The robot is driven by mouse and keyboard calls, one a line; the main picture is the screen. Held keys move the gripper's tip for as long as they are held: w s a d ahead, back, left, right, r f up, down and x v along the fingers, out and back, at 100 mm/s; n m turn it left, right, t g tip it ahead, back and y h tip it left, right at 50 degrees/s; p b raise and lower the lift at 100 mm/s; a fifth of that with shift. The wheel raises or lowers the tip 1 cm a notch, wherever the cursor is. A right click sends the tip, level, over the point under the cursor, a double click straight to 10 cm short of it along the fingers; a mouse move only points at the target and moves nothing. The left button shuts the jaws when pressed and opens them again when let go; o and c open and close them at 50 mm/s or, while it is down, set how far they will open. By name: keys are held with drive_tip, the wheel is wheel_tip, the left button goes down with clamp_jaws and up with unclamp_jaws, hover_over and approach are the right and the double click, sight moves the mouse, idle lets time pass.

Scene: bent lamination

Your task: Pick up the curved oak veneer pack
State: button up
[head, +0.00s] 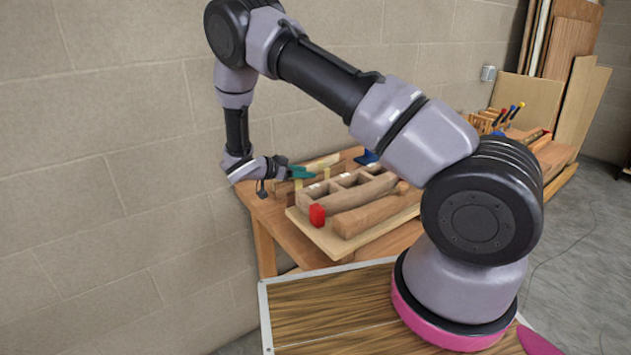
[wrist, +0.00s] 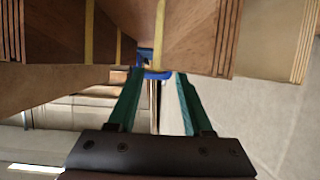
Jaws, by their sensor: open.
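My gripper (wrist: 156,76) is open, its two green fingers pointing up the wrist view with no wood clearly between them. Layered wood packs lie beyond and above the fingertips. A reddish-brown pack (wrist: 200,35) with a yellow band is nearest the right finger, and a paler layered pack (wrist: 268,40) is farther right. Another brown banded pack (wrist: 62,40) is at the left. I cannot tell for sure which is the curved oak veneer pack. In the head view, my gripper (head: 300,172) is at the bench's far left, beside pale wood pieces (head: 320,163) it partly hides.
A wooden form with open compartments (head: 350,186) sits on a board (head: 325,240) on the workbench. A red block (head: 317,215) is at its near end. A blue object (head: 366,157) stands behind it. The block wall (head: 110,150) is close to my arm's left.

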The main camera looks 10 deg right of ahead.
sight(317, 173)
drive_tip(key=x, duration=0.5)
drive_tip(key=shift+s+d+f, duration=0.1)
drive_tip(key=shift+s+d, duration=0.05)
drive_tip(key=shift+d, duration=0.2)
clamp_jaws()
